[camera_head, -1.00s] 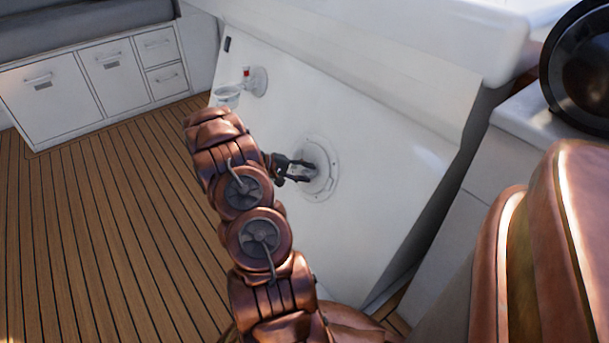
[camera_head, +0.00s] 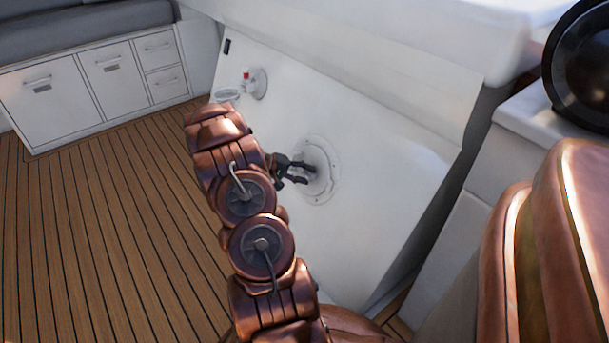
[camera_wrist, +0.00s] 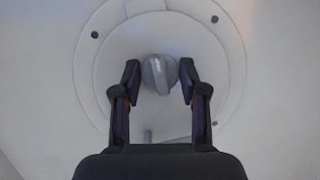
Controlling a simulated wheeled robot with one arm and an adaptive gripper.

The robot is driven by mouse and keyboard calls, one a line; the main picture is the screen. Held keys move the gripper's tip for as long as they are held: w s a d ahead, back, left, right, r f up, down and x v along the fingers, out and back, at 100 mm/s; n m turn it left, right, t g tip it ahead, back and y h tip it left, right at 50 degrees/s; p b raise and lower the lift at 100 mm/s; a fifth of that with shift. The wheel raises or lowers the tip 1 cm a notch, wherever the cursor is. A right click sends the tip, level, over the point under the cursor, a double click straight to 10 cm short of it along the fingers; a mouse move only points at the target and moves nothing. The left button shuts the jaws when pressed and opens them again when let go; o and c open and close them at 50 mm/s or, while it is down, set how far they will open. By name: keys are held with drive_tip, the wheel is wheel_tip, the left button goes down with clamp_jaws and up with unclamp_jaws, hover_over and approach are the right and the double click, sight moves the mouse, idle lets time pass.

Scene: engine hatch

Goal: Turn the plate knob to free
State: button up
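The plate knob (camera_wrist: 158,74) is a small grey knob with a raised grip bar, on a round white plate (camera_wrist: 210,50) fixed to the white hatch panel. In the wrist view the grip bar stands nearly upright. My gripper (camera_wrist: 158,80) has its two dark fingers on either side of the knob. A gap shows on the left and a narrower one on the right, so the fingers are not closed on it. In the head view my gripper (camera_head: 308,174) reaches to the round plate (camera_head: 328,160), and its fingers hide the knob there.
A fitting with a red part (camera_head: 258,82) sits on the panel (camera_head: 390,160) at upper left. White cabinets (camera_head: 95,80) stand at the far left. The wooden floor (camera_head: 100,210) is clear. A round black object (camera_head: 580,70) is at upper right.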

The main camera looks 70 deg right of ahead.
drive_tip(key=o, duration=0.4)
drive_tip(key=shift+c, duration=0.2)
drive_tip(key=v, duration=1.2)
